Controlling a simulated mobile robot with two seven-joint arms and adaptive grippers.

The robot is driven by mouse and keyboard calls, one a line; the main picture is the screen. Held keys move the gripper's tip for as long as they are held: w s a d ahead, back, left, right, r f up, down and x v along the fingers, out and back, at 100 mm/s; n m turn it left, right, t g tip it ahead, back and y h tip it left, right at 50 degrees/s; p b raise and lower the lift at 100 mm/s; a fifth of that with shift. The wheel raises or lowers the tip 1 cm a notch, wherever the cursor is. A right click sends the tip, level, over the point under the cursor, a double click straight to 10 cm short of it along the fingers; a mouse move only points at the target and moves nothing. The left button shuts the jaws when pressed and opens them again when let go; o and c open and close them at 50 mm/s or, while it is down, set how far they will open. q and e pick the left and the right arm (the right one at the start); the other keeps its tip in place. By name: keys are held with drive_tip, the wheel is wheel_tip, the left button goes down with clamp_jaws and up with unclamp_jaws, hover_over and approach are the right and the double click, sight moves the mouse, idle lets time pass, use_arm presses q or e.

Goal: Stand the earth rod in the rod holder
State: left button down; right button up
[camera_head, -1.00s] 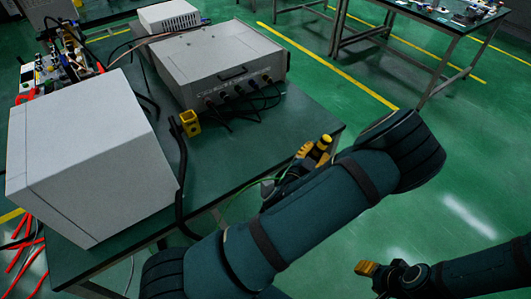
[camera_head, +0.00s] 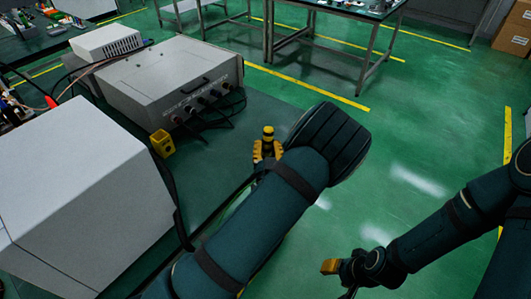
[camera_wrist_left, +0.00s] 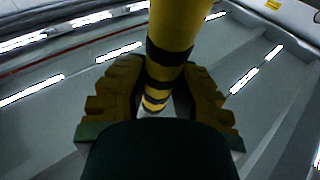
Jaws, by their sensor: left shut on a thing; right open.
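The earth rod (camera_head: 268,132) is yellow with black bands. Its top end shows above my left gripper (camera_head: 266,150) in the head view and looks roughly upright. In the left wrist view the rod (camera_wrist_left: 182,25) runs between the yellow fingers of the left gripper (camera_wrist_left: 155,95), which are shut on it. The rod's lower part is hidden in the head view. The rod holder (camera_head: 162,143), a small yellow block, stands on the table to the left of the left gripper, apart from it. My right gripper (camera_head: 330,267) is open and empty, low over the floor.
A grey box unit (camera_head: 170,82) with black cables stands behind the holder on the green table (camera_head: 215,160). A large pale cabinet (camera_head: 80,195) stands at the left front. The tabletop right of the holder is mostly clear. Another table (camera_head: 345,12) is far behind.

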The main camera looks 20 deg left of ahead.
use_arm(q)
drive_tip(key=y, duration=0.1)
drive_tip(key=n, duration=0.1)
drive_tip(key=n+y, duration=0.1)
drive_tip(key=shift+w+d+f+y+b, duration=0.1)
drive_tip(key=shift+w+f+y+b, duration=0.15)
drive_tip(key=shift+f+y+b, duration=0.1)
drive_tip(key=shift+w, duration=0.1)
drive_tip(key=shift+r, duration=0.1)
